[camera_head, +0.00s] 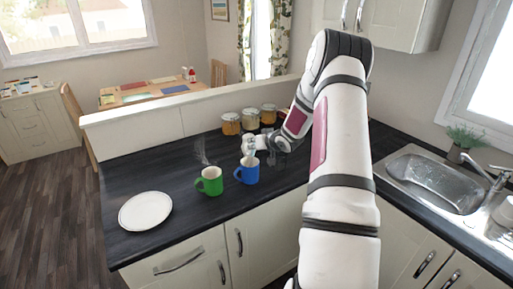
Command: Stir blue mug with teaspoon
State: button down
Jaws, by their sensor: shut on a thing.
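The blue mug (247,175) stands upright on the dark counter, its handle toward the left. My gripper (254,152) is right above the mug's mouth, reaching in from behind and to the right. It is shut on the teaspoon, of which only a thin pale part (249,161) shows at the mug's opening. The spoon's lower end is hidden inside the mug, and I cannot tell whether it touches the wall or bottom.
A steaming green mug (210,182) stands close left of the blue mug. A white plate (145,210) lies further left. Several lidded jars (250,119) stand behind, near the low wall. The sink (437,182) is at the right. Counter between plate and green mug is clear.

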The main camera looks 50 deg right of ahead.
jog(key=shift+r+p, duration=0.9)
jog(key=shift+r, duration=3.3)
